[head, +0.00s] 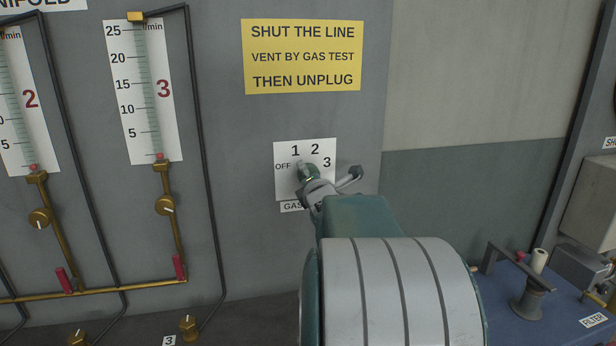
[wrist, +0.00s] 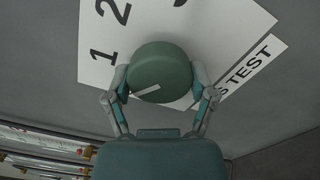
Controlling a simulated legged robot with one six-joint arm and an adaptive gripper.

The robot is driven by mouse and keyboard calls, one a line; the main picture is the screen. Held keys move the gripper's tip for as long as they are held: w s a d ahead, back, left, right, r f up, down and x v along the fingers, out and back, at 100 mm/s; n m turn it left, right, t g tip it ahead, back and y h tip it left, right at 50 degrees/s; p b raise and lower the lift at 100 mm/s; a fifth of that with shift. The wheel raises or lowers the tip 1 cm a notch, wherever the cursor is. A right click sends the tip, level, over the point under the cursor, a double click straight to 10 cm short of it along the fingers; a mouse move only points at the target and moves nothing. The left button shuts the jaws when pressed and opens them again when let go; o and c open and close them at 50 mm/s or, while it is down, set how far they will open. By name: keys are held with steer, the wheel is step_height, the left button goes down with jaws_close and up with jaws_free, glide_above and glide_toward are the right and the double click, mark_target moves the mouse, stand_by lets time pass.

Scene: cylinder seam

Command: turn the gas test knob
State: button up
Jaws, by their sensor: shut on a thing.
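The gas test knob (wrist: 160,72) is a round green knob with a white pointer mark. In the wrist view it sits between the two fingers of my gripper (wrist: 160,82), which is shut on it. The pointer mark slants to the lower left, past the side of the 1. The white dial plate (wrist: 92,72) behind it carries 1, 2 and part of a 3; OFF is hidden there. In the head view the dial plate (head: 287,187) shows OFF, 1, 2 and 3, and my gripper (head: 310,178) covers most of the knob.
A yellow sign (head: 302,57) hangs above the dial. Flow tubes 2 (head: 20,100) and 3 (head: 147,95) with brass valves and thin dark pipes stand at the left. A blue bench (head: 530,310) with a filter and fittings is at the lower right.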

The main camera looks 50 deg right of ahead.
steer(key=shift+f+n, duration=0.2)
steer(key=shift+n, duration=0.85)
steer(key=shift+f+n, duration=0.15)
steer(key=shift+n, duration=0.9)
steer(key=shift+f, duration=0.1)
steer(key=o, duration=1)
steer(key=shift+o, duration=0.2)
steer(key=shift+r, duration=0.25)
steer(key=shift+s, duration=0.15)
steer(key=v, duration=1.1)
steer(key=shift+s+a, duration=0.2)
steer(key=shift+a, duration=0.1)
steer(key=shift+f, duration=0.1)
